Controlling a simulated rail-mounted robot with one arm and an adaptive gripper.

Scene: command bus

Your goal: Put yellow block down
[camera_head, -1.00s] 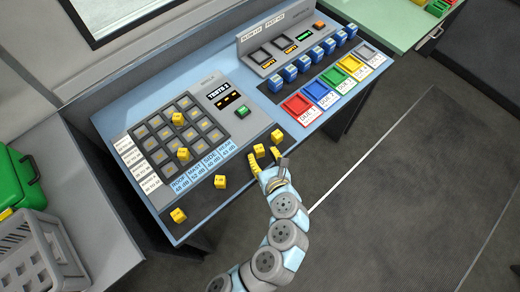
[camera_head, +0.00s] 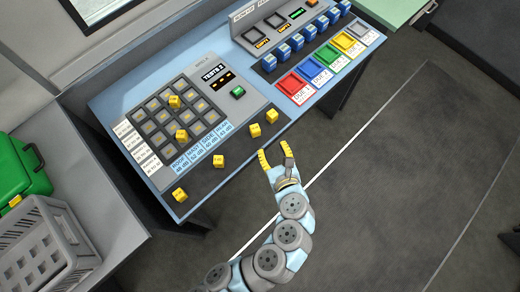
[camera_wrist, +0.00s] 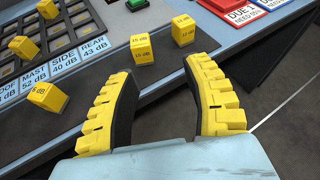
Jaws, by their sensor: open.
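Several yellow blocks stand on the blue console. In the head view two sit in the button grid, an upper block (camera_head: 175,101) and a lower block (camera_head: 182,135). On the dark front strip are a block (camera_head: 180,195), another (camera_head: 218,161), one marked 15 dB (camera_wrist: 142,48) and one at the right end (camera_head: 271,116). My gripper (camera_head: 276,158) is open and empty, off the console's front edge. In the wrist view its yellow ridged fingers (camera_wrist: 160,98) are wide apart, with the 15 dB block and the right-end block (camera_wrist: 183,30) beyond the tips, untouched.
The console's grid panel (camera_head: 190,120) has several empty cells. Red, blue, green, yellow and white trays, such as the red one (camera_head: 293,86), line the right part, below blue blocks (camera_head: 284,52). A grey crate (camera_head: 40,245) is at left. Open floor (camera_head: 400,170) is to the right.

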